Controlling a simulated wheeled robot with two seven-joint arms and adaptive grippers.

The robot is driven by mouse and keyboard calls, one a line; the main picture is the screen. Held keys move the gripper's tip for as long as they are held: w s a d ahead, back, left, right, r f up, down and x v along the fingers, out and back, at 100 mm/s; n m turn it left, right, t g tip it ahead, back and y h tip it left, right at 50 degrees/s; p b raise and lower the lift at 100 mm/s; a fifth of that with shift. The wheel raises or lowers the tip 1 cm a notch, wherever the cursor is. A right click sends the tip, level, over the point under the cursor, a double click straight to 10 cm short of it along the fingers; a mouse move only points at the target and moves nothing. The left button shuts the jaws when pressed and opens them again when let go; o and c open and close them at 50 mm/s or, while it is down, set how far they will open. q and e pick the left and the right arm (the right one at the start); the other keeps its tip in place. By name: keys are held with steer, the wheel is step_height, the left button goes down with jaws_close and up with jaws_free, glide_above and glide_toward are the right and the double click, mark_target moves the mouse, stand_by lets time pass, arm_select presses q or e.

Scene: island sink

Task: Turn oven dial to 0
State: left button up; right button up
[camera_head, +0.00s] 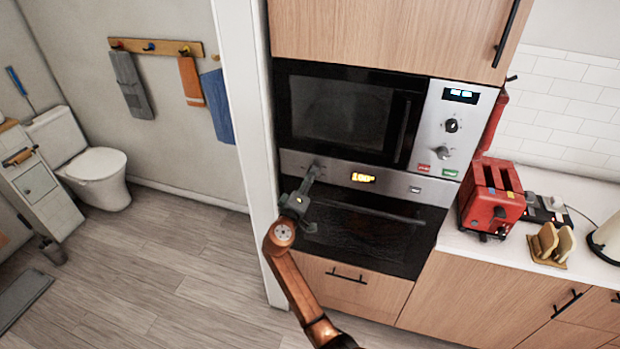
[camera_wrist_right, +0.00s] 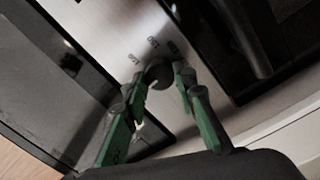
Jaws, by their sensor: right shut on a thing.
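The oven (camera_head: 365,238) is built into the wooden cabinet, with a steel control strip above its dark glass door. An orange display (camera_head: 362,178) glows on the strip, its digits too small to read surely. My right gripper (camera_head: 314,172) reaches up to the left part of the strip. In the right wrist view, the round dark oven dial (camera_wrist_right: 159,73) sits between the green fingers of the right gripper (camera_wrist_right: 160,80), which is shut on it. Small printed markings surround the dial; its pointer and setting cannot be made out. My left gripper is not in view.
A microwave (camera_head: 345,112) with its own knobs (camera_head: 450,126) sits directly above the oven. The oven door handle (camera_head: 368,212) runs below the strip. A red toaster (camera_head: 492,200) stands on the counter at right. Open floor (camera_head: 160,270) lies to the left.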

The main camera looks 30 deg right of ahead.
steer(key=o, duration=1)
steer(key=shift+w+a, duration=0.1)
steer(key=shift+a, duration=0.1)
steer(key=shift+o, duration=0.8)
steer(key=shift+d, duration=0.15)
steer(key=v, duration=1.2)
steer(key=shift+f, duration=0.1)
